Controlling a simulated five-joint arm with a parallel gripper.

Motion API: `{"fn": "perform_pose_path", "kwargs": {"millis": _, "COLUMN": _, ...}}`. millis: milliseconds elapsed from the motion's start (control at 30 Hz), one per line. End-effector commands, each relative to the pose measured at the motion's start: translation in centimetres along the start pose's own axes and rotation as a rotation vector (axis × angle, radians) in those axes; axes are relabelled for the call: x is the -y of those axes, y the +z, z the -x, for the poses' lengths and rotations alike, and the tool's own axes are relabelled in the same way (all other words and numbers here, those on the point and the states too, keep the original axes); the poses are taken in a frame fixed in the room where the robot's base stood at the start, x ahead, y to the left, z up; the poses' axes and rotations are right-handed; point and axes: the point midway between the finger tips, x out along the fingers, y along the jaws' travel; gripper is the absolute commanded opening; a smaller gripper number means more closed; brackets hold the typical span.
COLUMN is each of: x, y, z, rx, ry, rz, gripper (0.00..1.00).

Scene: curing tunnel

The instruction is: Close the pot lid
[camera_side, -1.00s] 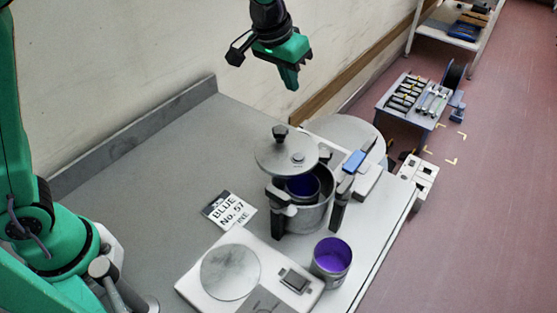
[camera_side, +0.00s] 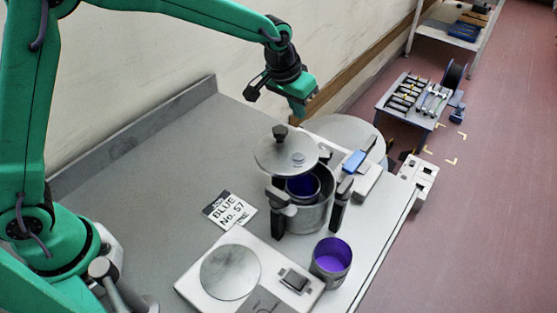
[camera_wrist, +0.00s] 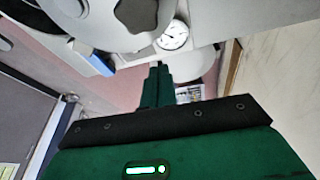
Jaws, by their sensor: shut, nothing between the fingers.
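The pot (camera_side: 308,213) is a grey metal vessel with black side handles, standing on the bench. Its round grey lid (camera_side: 268,160) is raised at the pot's back left, leaving the mouth partly uncovered. A can with blue contents (camera_side: 303,185) shows inside. The lid carries a black knob (camera_side: 280,133) and a small gauge (camera_side: 298,158). My gripper (camera_side: 299,114) is shut and empty, above and beyond the lid, apart from it. In the wrist view the closed fingertips (camera_wrist: 156,68) point toward the gauge (camera_wrist: 173,36), with the dark knob (camera_wrist: 137,14) beside it.
A can of purple liquid (camera_side: 331,262) stands in front of the pot, near the bench edge. A white plate with a round disc (camera_side: 230,272) and a label card (camera_side: 230,211) lie left. A device with a blue part (camera_side: 355,160) is behind right. The bench's left side is clear.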

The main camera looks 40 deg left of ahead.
Motion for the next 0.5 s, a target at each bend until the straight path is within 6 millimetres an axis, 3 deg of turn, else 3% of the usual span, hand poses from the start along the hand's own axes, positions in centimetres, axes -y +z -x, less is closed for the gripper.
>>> {"fn": "perform_pose_path", "kwargs": {"millis": 67, "x": 0.1, "y": 0.1, "z": -0.6, "rx": 0.0, "ry": 0.0, "rz": 0.0, "gripper": 0.0}}
{"fn": "perform_pose_path", "kwargs": {"millis": 500, "x": 0.0, "y": 3.2, "z": 0.6, "rx": 0.001, "ry": 0.004, "rz": 0.001, "gripper": 0.0}}
